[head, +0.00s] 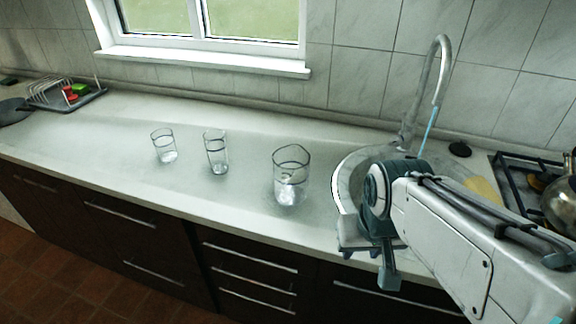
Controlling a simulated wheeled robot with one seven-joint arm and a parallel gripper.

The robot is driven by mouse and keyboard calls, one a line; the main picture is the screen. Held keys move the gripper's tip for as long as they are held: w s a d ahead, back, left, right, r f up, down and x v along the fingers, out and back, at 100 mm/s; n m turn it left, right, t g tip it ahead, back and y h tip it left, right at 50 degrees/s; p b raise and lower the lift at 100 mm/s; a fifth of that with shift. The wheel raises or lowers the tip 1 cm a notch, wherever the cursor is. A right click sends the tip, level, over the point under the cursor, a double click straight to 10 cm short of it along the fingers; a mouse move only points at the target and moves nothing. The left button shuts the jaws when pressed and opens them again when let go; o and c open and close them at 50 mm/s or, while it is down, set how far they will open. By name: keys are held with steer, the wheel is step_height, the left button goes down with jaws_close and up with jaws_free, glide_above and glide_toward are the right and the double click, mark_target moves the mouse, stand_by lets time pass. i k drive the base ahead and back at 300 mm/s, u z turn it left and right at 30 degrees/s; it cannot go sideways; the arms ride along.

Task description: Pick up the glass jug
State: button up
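The glass jug (291,178) stands upright on the pale countertop, right of two other clear glass vessels. It is the widest of the three and its rim has a spout-like point. My gripper (368,258) is to the right of the jug and nearer the front, by the counter's front edge and in front of the sink. It is apart from the jug. My arm comes in from the lower right, and I cannot make out the gap between the fingers.
Two clear glasses (164,146) (216,153) stand left of the jug. A round sink (350,178) with a tall tap (441,75) is on the right, partly hidden by my arm. A stove with a kettle (560,205) lies beyond. A dish rack (50,92) is far left. The counter between is clear.

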mark_target(290, 164)
steer(key=k, duration=0.3)
steer(key=u, duration=1.85)
steer(key=i, duration=1.65)
steer(key=z, duration=4.2)
